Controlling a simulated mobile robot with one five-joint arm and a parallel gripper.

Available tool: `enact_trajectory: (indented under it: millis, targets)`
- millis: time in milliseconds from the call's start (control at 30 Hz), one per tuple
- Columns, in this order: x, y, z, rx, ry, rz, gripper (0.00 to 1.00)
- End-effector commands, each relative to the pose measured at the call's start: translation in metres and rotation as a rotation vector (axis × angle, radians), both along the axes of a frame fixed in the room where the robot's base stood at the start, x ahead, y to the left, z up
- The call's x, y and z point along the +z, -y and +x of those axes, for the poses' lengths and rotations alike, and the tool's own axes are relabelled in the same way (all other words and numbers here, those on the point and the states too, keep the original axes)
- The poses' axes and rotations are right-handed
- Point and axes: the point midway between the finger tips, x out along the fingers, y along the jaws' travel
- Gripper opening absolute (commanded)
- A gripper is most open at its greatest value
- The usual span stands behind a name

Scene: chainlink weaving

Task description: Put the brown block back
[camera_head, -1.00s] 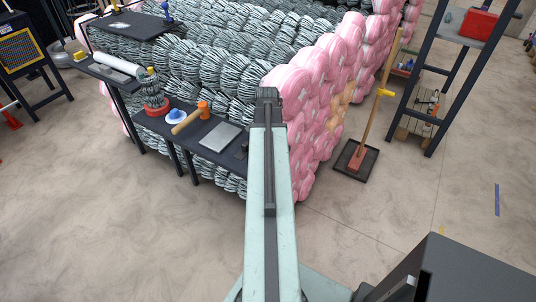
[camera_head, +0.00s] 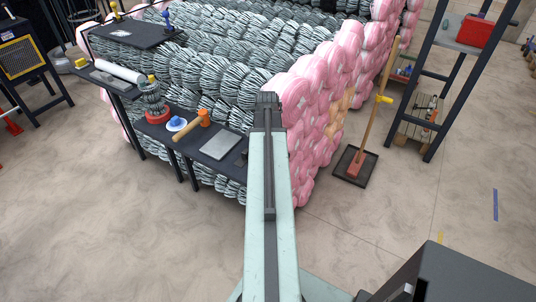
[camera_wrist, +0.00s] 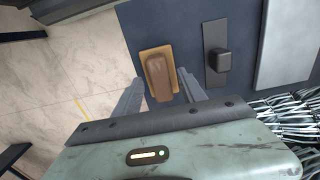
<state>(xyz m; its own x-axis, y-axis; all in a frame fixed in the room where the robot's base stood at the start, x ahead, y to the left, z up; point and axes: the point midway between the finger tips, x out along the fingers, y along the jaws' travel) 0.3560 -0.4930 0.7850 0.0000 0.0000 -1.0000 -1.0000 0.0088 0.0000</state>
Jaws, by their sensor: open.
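The brown block (camera_wrist: 160,84) lies on a tan rectangular pad (camera_wrist: 146,54) near the edge of a dark shelf top (camera_wrist: 190,18) in the wrist view. My gripper (camera_wrist: 160,76) is open, its two grey fingers reaching to either side of the block's near part. The jaws appear empty; I cannot tell whether either finger touches the block. In the head view, my arm hides the block and the gripper's fingers.
A black block on a dark pad (camera_wrist: 217,60) sits just right of the brown block, with a grey plate (camera_wrist: 286,40) beyond. A mallet (camera_head: 188,130) and blue-topped item (camera_head: 176,124) share the shelf. Pink rolls (camera_head: 310,90) stand right of my arm.

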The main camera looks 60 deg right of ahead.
Motion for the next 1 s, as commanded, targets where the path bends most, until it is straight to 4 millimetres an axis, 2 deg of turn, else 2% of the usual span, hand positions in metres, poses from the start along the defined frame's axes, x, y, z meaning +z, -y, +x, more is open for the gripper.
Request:
enact_trajectory:
  millis: [33, 100, 200, 300, 633, 733, 767, 867, 900, 967, 1000]
  targets:
    - [0.019, 0.001, 0.000, 0.000, 0.000, 0.000, 0.48]
    - [0.033, 0.002, 0.000, 0.000, 0.000, 0.000, 0.48]
    - [0.050, 0.003, 0.000, 0.001, 0.000, 0.000, 0.48]
    - [0.060, 0.003, 0.000, 0.001, 0.000, 0.000, 0.48]
    - [0.059, 0.002, 0.001, 0.001, 0.000, 0.000, 0.48]
    - [0.059, -0.008, 0.013, 0.041, 0.000, 0.000, 0.48]
    - [0.059, -0.016, 0.023, 0.072, 0.000, 0.000, 0.48]
    - [0.059, -0.068, 0.075, 0.261, 0.000, 0.000, 0.48]
    - [0.059, -0.098, 0.100, 0.364, 0.000, 0.000, 0.48]
    - [0.059, -0.149, 0.135, 0.531, 0.000, 0.000, 0.48]
    - [0.059, -0.184, 0.155, 0.642, 0.000, 0.000, 0.48]
